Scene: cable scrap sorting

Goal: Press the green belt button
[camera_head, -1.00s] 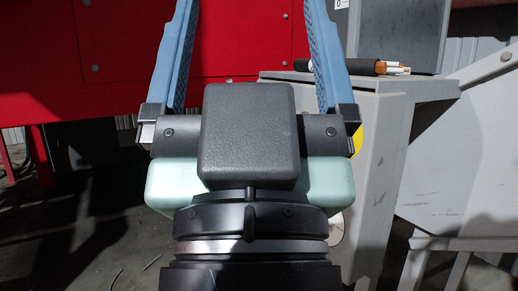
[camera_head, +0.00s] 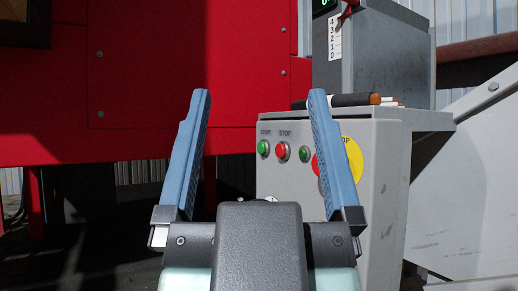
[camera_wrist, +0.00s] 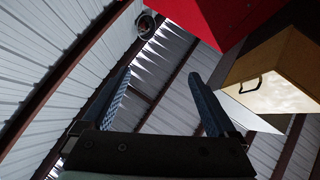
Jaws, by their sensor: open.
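The grey control box (camera_head: 340,125) stands right of centre in the head view. Its front carries a green button (camera_head: 263,148) under a START label, a red button (camera_head: 282,151) under STOP, and a second green button (camera_head: 304,153) to their right. I cannot read a label for the second green one. My gripper (camera_head: 260,95) is open and empty, its blue fingers pointing up in the picture. Its right finger stands in front of the box and partly hides a red button on a yellow disc (camera_head: 352,165). In the wrist view my gripper (camera_wrist: 159,73) shows both fingers apart, with no buttons visible.
Dark cylindrical pieces with orange ends (camera_head: 355,99) lie on top of the box. A grey housing (camera_head: 375,45) with a number scale stands behind. A large red machine (camera_head: 150,80) fills the left. Grey sloped panels (camera_head: 470,180) stand at right.

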